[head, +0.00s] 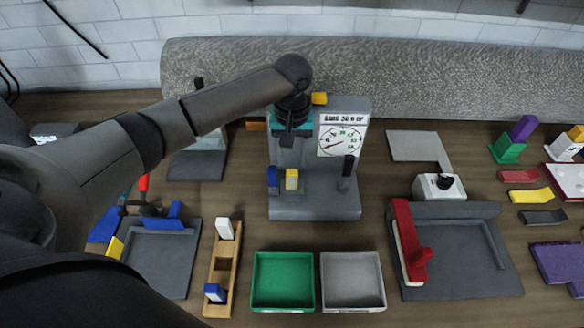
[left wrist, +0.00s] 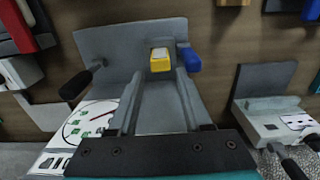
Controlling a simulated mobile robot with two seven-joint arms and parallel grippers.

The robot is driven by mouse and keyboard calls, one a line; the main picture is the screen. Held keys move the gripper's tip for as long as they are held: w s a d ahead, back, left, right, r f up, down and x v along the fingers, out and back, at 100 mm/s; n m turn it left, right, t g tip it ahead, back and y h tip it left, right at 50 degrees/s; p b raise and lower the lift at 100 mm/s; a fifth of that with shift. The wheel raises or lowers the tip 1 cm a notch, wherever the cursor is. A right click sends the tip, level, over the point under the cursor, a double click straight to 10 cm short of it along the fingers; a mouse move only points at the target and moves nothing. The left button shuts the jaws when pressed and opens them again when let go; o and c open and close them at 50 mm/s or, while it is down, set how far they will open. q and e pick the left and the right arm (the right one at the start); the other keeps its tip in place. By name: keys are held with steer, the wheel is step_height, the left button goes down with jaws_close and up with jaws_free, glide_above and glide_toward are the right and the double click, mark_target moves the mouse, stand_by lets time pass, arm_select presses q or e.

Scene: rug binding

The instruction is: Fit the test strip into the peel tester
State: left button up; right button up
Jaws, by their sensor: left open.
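The grey peel tester (head: 335,195) stands upright at the middle of the table, with a round dial on its face. It also shows in the left wrist view (left wrist: 115,45). A yellow block with a pale face (head: 292,180) sits low on the tester beside a blue piece (head: 273,180); I cannot tell whether it is the test strip. My left gripper (head: 287,138) is open in front of the tester's column, above these pieces. In the left wrist view, its fingers (left wrist: 160,88) point towards the yellow block (left wrist: 160,60), apparently with nothing between them. The right gripper is out of view.
A wooden rack (head: 211,290) holds a white piece and a blue-and-white piece. Green (head: 283,254) and grey (head: 352,254) trays stand in front of the tester. A grey fixture with a red bar (head: 410,245) is at right. A rolled grey rug (head: 430,78) lies behind.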

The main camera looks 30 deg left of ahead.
arm_select(q)
step_height(320, 180, up, 6)
steer(key=shift+f, duration=0.25)
steer(key=shift+s, duration=0.1)
stand_by(0.4)
